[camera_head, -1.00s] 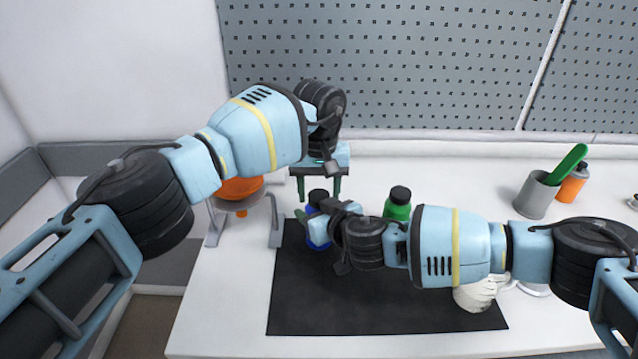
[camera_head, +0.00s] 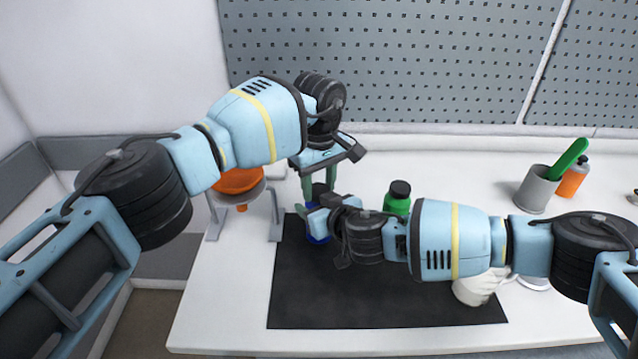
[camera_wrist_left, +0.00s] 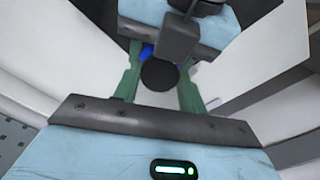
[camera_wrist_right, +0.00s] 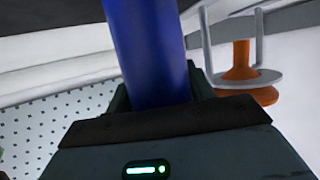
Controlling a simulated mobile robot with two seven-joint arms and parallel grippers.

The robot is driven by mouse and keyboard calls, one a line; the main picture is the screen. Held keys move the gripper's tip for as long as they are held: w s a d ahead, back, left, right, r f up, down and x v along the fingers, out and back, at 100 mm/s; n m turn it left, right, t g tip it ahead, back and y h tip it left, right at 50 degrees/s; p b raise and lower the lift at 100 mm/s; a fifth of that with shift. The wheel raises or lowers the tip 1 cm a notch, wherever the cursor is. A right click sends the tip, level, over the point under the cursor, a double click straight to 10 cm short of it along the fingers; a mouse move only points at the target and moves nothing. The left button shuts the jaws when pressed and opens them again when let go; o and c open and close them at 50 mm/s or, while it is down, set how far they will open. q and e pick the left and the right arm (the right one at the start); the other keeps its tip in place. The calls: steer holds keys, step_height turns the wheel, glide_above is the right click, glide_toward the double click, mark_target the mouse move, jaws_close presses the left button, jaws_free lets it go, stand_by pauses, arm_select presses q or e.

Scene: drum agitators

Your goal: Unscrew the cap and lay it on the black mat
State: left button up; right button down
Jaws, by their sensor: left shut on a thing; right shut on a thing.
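A blue bottle (camera_head: 314,239) stands at the back left corner of the black mat (camera_head: 385,295), mostly hidden by my right gripper in the head view. My right gripper (camera_head: 320,222) comes in from the right and is shut on its body; the blue body also fills the middle of the right wrist view (camera_wrist_right: 150,55). Its dark round cap (camera_head: 320,189) is at the top. My left gripper (camera_head: 319,184) reaches down from above and is shut on the cap, which shows between the green fingers in the left wrist view (camera_wrist_left: 159,75). Whether the cap is loose cannot be seen.
A green bottle (camera_head: 397,203) stands behind the mat. A white mug (camera_head: 474,289) is at the mat's right edge. An orange funnel (camera_head: 237,181) on a grey stand is at left. A grey cup (camera_head: 537,193) and orange bottle (camera_head: 573,180) stand back right. The mat's middle is bare.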

arm_select(q)
steer(key=n, duration=0.3)
steer(key=o, duration=1.1)
steer(key=shift+r, duration=0.1)
steer(key=shift+r, duration=2.2)
steer(key=shift+c, duration=0.3)
step_height(320, 180, up, 3)
steer(key=m, duration=0.5)
steer(key=shift+r+m, duration=0.2)
steer(key=shift+m, duration=0.1)
